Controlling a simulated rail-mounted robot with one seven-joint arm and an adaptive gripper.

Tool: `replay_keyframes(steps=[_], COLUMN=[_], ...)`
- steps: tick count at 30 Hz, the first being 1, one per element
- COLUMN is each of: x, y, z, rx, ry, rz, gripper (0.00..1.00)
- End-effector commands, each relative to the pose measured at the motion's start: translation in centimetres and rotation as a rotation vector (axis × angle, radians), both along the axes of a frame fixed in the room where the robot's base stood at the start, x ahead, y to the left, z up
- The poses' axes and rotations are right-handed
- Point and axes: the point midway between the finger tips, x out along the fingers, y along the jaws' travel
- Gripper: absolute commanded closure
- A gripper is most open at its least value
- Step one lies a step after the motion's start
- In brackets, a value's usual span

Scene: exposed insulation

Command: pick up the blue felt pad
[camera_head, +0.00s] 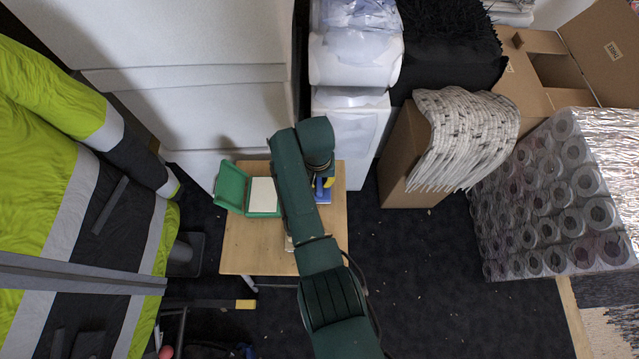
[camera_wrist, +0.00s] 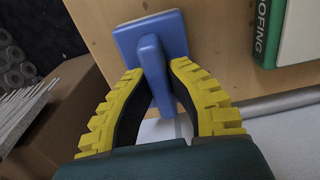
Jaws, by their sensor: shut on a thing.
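The blue felt pad (camera_wrist: 124,38) has a flat square plate and an upright blue handle. In the wrist view it is at the top middle, against the wooden table. My gripper (camera_wrist: 158,72) has yellow ridged fingers, one on each side of the handle, and is shut on it. In the head view the pad (camera_head: 323,196) shows as a small blue patch near the table's right side, partly hidden by my gripper (camera_head: 327,182). I cannot tell whether the plate touches the table.
The wooden table (camera_head: 240,247) also holds an open green case (camera_head: 231,187) with a pale inside, left of my arm; its lettered edge shows in the wrist view (camera_wrist: 268,35). Cardboard boxes (camera_head: 397,165) stand right of the table. A white wrapped stack (camera_head: 352,118) stands behind it.

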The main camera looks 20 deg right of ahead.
Motion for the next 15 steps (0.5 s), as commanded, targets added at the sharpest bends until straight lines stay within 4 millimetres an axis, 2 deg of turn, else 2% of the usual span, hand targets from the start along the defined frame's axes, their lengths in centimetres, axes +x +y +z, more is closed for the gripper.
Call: replay_keyframes(steps=[5, 8, 12, 15], x=[-0.1, -0.1, 0.0, -0.1], y=[0.0, 0.0, 0.0, 0.0], z=[0.2, 2.1, 5.8, 7.9], rx=[0.001, 0.001, 0.0, 0.0], ry=[0.0, 0.0, -0.001, 0.001], rz=[0.0, 0.0, 0.0, 0.0], gripper=[1.0, 1.0, 1.0, 1.0])
